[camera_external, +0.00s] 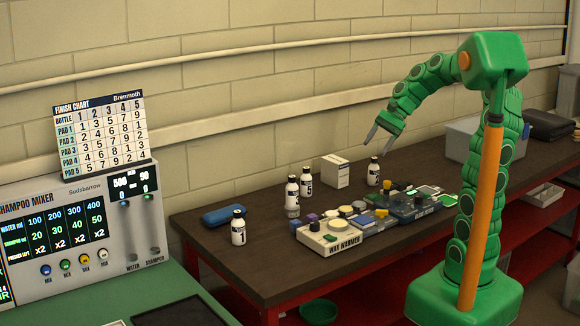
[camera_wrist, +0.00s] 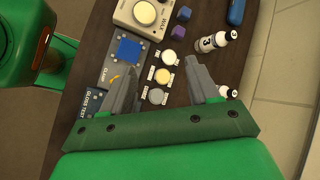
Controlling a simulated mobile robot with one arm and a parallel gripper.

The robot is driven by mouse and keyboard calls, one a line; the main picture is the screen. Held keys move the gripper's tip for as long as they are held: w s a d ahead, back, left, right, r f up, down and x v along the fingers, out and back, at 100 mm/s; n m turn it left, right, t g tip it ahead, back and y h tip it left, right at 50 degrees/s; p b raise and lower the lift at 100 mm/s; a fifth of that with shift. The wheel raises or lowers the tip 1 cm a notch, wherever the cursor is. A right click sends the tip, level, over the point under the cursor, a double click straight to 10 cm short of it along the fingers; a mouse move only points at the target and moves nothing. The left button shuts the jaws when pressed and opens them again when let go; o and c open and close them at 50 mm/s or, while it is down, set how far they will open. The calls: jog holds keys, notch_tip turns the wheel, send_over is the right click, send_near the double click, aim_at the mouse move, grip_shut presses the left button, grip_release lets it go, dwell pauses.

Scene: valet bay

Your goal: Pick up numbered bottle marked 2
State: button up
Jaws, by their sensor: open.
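Several white bottles with black caps stand on the dark table. The front left bottle (camera_external: 238,230) appears marked 1, and one behind it (camera_external: 306,183) is marked 5. The bottle beside that one (camera_external: 292,193) and the bottle farther right (camera_external: 373,173) have numbers I cannot read in the external view. In the wrist view, one bottle (camera_wrist: 211,41) is marked 3, and another (camera_wrist: 228,93) is partly hidden by my right finger. I cannot tell which bottle is marked 2. My gripper (camera_external: 376,147) is open and empty above the far right bottle; its fingers also show in the wrist view (camera_wrist: 156,64).
The wax warmer (camera_external: 329,240) and several pads, jars and small boxes crowd the table's front middle. A blue case (camera_external: 224,215) lies at the left, a white box (camera_external: 335,171) stands at the back, and a grey bin (camera_external: 462,140) at the right. Dark tabletop (camera_external: 260,266) is clear at the front left.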

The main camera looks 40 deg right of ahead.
jog(key=w+d+m+t+y, duration=0.2)
jog(key=w+d+m+t, duration=0.1)
jog(key=w+d+m, duration=0.55)
jog(key=w+d+f+m+t, duration=0.25)
jog(key=w+d+m, duration=0.2)
jog(key=d, duration=0.45)
jog(key=w+d+f+m+t, duration=0.25)
jog(key=w+d, duration=0.35)
jog(key=d, duration=0.3)
send_near(373, 162)
jog(key=w+a+f, duration=0.2)
jog(key=w, duration=0.2)
jog(key=shift+x, duration=3.4)
jog(key=shift+s+a, duration=0.15)
jog(key=shift+s, duration=0.05)
grip_shut()
